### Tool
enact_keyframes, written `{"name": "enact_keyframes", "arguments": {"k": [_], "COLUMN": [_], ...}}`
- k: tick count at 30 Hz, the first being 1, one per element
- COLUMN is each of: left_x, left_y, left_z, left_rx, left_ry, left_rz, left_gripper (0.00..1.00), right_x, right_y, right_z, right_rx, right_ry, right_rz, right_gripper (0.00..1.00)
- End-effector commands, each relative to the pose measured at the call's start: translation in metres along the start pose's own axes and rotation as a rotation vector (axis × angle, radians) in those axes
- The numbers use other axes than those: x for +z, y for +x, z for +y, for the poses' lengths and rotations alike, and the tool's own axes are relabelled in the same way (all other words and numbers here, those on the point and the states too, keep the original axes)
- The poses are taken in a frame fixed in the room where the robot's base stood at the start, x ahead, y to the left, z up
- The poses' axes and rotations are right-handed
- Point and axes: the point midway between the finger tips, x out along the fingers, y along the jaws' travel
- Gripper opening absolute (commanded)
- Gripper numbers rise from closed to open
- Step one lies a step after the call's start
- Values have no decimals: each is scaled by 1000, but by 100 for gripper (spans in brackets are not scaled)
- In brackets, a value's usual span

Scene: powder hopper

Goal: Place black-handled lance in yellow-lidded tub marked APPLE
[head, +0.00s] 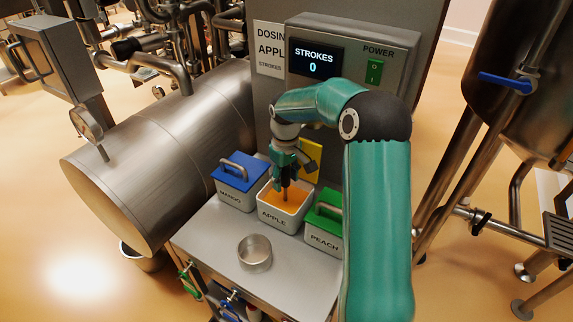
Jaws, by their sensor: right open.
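The tub marked APPLE (279,218) stands uncovered on the steel bench, with orange powder inside. A yellow panel, seemingly its lid (311,154), stands upright behind it. My right gripper (287,172) is over the tub, pointing down, with its fingers apart. A thin dark upright piece (285,188) shows below the gripper and meets the powder; it looks like the black-handled lance, but it is too small to be sure. I cannot tell whether the fingers touch it. My left gripper is out of view.
The blue-lidded MANGO tub (238,183) and green-lidded PEACH tub (325,221) flank the APPLE tub closely. A round steel cup (255,253) stands in front. Green (189,282) and blue (231,302) handles hang at the bench front. The dosing panel (350,50) reads STROKES 0.

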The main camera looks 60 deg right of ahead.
Motion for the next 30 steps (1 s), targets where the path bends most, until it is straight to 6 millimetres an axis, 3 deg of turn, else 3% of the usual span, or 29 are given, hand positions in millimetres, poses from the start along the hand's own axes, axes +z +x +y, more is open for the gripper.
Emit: {"name": "enact_keyframes", "arguments": {"k": [18, 30], "left_x": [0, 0], "left_y": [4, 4], "left_z": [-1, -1], "left_rx": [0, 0], "left_ry": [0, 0], "left_rz": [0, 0], "left_gripper": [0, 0], "right_x": [-1, 0], "right_y": [-105, -117], "right_z": [0, 0], "right_rx": [1, 0], "right_ry": [-1, 0], "right_rz": [4, 0], "right_gripper": [52, 52]}}
